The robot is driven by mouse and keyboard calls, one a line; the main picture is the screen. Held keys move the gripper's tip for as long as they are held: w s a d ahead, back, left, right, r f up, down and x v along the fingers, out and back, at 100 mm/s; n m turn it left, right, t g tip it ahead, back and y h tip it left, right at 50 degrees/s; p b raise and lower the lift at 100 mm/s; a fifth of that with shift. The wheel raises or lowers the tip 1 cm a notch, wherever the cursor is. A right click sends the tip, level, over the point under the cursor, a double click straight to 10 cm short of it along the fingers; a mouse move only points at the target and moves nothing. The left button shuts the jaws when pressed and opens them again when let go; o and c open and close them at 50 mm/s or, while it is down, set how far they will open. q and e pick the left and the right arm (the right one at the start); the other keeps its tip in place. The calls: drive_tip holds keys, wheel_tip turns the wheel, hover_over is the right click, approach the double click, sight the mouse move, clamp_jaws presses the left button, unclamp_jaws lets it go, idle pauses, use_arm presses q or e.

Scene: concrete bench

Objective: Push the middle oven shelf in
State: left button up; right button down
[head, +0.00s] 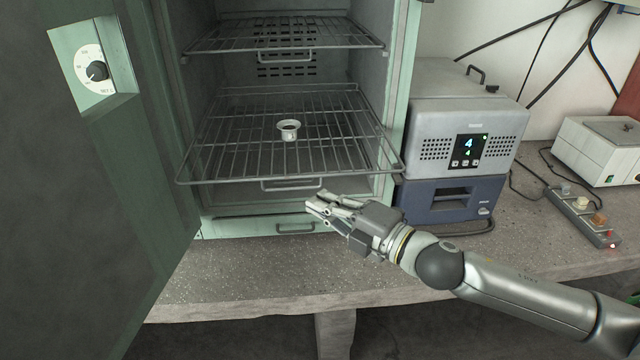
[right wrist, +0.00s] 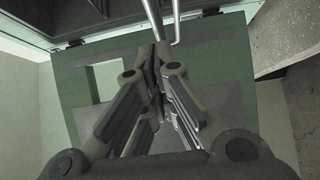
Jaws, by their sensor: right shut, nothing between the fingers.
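The middle oven shelf (head: 345,160) is a wire rack in the open pale-green oven (head: 400,70). It sticks out past the oven's front opening, with a small wire handle (head: 290,184) under its front edge. A small white cup with a dark inside (head: 288,130) stands upright on it. My right gripper (head: 318,203) is shut and empty, just in front of and below the shelf's front edge, near the handle's right end. In the right wrist view its fingertips (right wrist: 160,58) are together beside thin metal rods (right wrist: 174,22); contact is unclear. My left gripper is not in view.
An upper wire shelf (head: 283,36) sits further back in the oven. The oven door (head: 70,200) stands open at left. A grey device with a display (head: 465,115) sits on a blue unit (head: 445,205) at right. A power strip (head: 585,215) lies on the concrete bench (head: 230,285).

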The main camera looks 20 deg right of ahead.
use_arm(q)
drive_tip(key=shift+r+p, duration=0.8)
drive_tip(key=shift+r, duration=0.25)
use_arm(e)
drive_tip(key=shift+w+d, duration=0.2)
drive_tip(key=shift+w, duration=0.9)
drive_tip(key=shift+w+d, duration=0.2)
drive_tip(key=shift+w, duration=0.9)
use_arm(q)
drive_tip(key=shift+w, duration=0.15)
use_arm(e)
drive_tip(key=shift+w, duration=0.1)
